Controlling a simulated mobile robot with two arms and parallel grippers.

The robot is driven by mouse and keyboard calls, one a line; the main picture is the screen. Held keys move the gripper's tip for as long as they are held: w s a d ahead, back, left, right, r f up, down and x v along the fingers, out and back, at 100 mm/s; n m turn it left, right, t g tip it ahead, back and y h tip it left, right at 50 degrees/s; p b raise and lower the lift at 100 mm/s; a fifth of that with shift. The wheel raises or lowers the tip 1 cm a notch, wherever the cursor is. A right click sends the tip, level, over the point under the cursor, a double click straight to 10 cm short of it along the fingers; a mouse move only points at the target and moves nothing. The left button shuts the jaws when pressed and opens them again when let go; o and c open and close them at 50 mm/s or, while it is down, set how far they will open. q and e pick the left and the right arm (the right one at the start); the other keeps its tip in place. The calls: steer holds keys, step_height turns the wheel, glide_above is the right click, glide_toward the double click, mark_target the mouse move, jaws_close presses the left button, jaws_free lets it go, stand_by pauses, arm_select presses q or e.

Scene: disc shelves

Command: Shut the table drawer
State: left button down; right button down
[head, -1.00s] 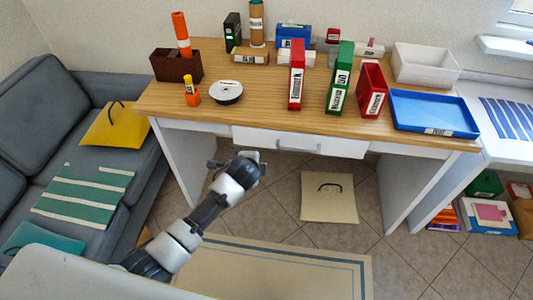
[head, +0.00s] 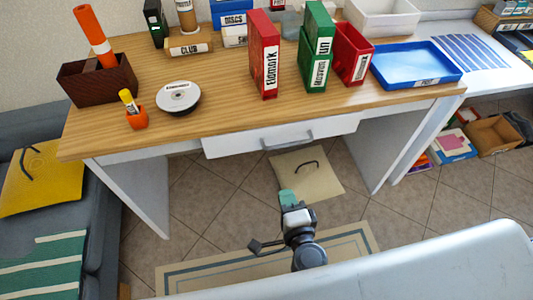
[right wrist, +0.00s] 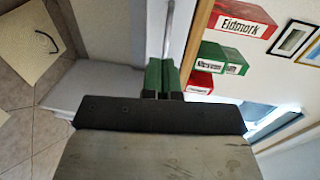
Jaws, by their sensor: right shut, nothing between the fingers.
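The white table drawer (head: 240,143) is under the front edge of the wooden tabletop. Its front seems to stand a little forward of the table's frame; I cannot tell how far it is pulled out. A grey bar handle (head: 288,140) is on its front. My right gripper (head: 288,196) is below and in front of the drawer in the head view, empty, its green fingers together. In the right wrist view the green fingertips (right wrist: 161,78) point toward the white drawer front (right wrist: 156,25) and the handle (right wrist: 169,38). I cannot tell whether they touch. My left gripper is out of view.
The wooden table (head: 200,110) carries red and green binders (head: 264,55), a blue tray (head: 416,66), a disc spindle (head: 178,97) and a brown holder (head: 97,82). A beige cushion (head: 310,178) lies on the floor beneath. A grey sofa stands left.

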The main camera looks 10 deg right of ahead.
mark_target(272, 147)
steer(key=w, duration=1.2)
steer(key=shift+w+a+f+p, duration=0.25)
steer(key=shift+w+p, duration=0.15)
steer(key=shift+p, duration=0.05)
steer(key=w, duration=0.4)
steer(key=shift+w+a+p, duration=0.1)
steer(key=shift+w+p, duration=0.2)
steer(key=shift+w, duration=0.1)
steer(key=shift+r, duration=0.25)
steer(key=shift+s, duration=0.1)
